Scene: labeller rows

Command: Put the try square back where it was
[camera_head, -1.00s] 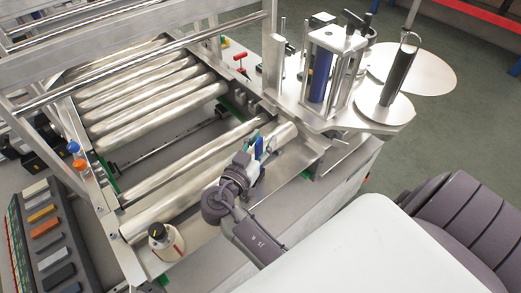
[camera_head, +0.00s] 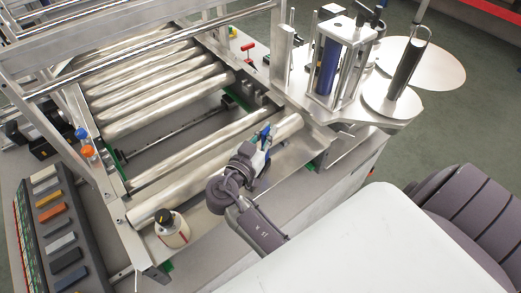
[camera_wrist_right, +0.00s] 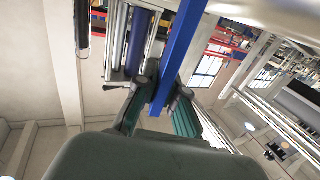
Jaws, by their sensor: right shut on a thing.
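My right gripper (camera_head: 264,139) is over the near rollers, left of the labelling unit. It is shut on a long blue bar, the visible part of the try square (camera_wrist_right: 180,45). In the right wrist view the bar rises from between the dark fingertips (camera_wrist_right: 163,92) and runs out of the top edge. In the head view only a small blue piece (camera_head: 265,132) shows at the fingers. The rest of the square is hidden or out of frame. My left gripper is not in view.
A white bottle with a dark cap (camera_head: 172,228) stands at the frame's near corner. The labelling unit with a blue cylinder (camera_head: 327,68) stands right of the gripper. A small red-handled item (camera_head: 248,48) lies behind. A panel of coloured blocks (camera_head: 58,235) is at left.

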